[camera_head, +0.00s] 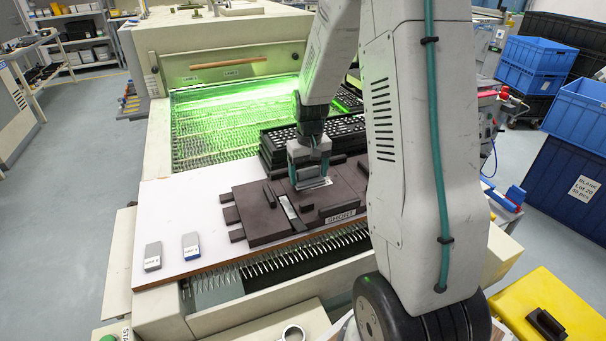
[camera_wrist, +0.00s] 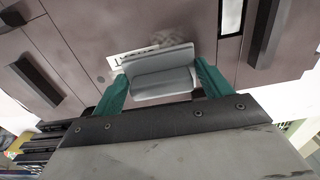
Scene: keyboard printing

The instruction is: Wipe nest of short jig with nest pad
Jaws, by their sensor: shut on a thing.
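The short jig (camera_head: 262,217), a dark brown block plate with a "SHORT" label, lies on the white board. It fills the upper part of the wrist view (camera_wrist: 90,55). My gripper (camera_head: 310,178) is over the jig's right half, pointing down. Its teal fingers (camera_wrist: 164,90) are shut on a grey pad (camera_wrist: 160,72), which is at or just above the jig surface; I cannot tell whether they touch. A white printed label shows just beyond the pad in the wrist view. The pad and gripper hide part of the jig beneath. Two other pads (camera_head: 152,257) (camera_head: 191,246) lie at the board's left front.
The white board (camera_head: 165,205) has free room left of the jig. Black trays of keys (camera_head: 275,150) stand behind the jig. A green-lit machine conveyor (camera_head: 205,125) lies further back. Blue crates (camera_head: 530,65) and a yellow box (camera_head: 555,300) are at the right.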

